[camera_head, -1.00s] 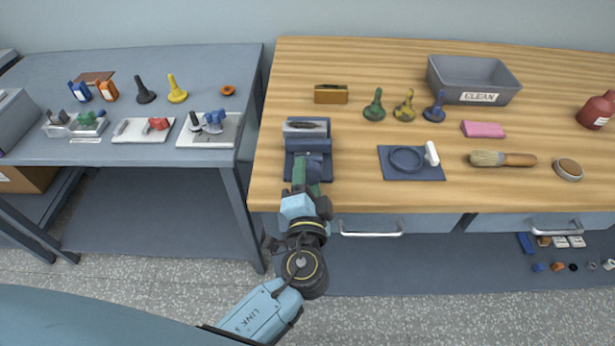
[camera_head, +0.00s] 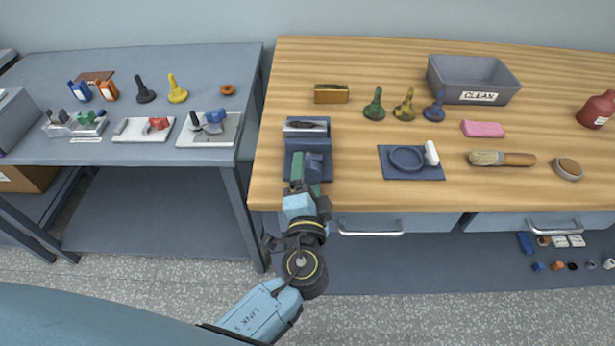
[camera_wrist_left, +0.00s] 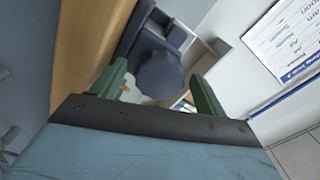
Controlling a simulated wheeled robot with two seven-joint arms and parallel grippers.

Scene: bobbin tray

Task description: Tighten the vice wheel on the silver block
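The dark blue vice (camera_head: 289,170) stands near the front left corner of the wooden bench. A silver block (camera_head: 305,126) sits at the vice's far end. My left gripper (camera_head: 305,172) is at the vice's near end, with its green fingers pointing at it. In the left wrist view, the round dark blue vice wheel (camera_wrist_left: 160,76) lies between the two spread fingertips of my gripper (camera_wrist_left: 160,83). Narrow gaps show between wheel and fingers, so the gripper looks open. In the head view the gripper hides the wheel. My right gripper is out of view.
A brown box (camera_head: 331,94) and several coloured pegs stand behind and right of the vice. A blue mat (camera_head: 428,172) with a ring lies to its right. Drawer handles (camera_head: 372,234) stick out below the bench edge. A grey table (camera_head: 255,60) stands left, across a gap.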

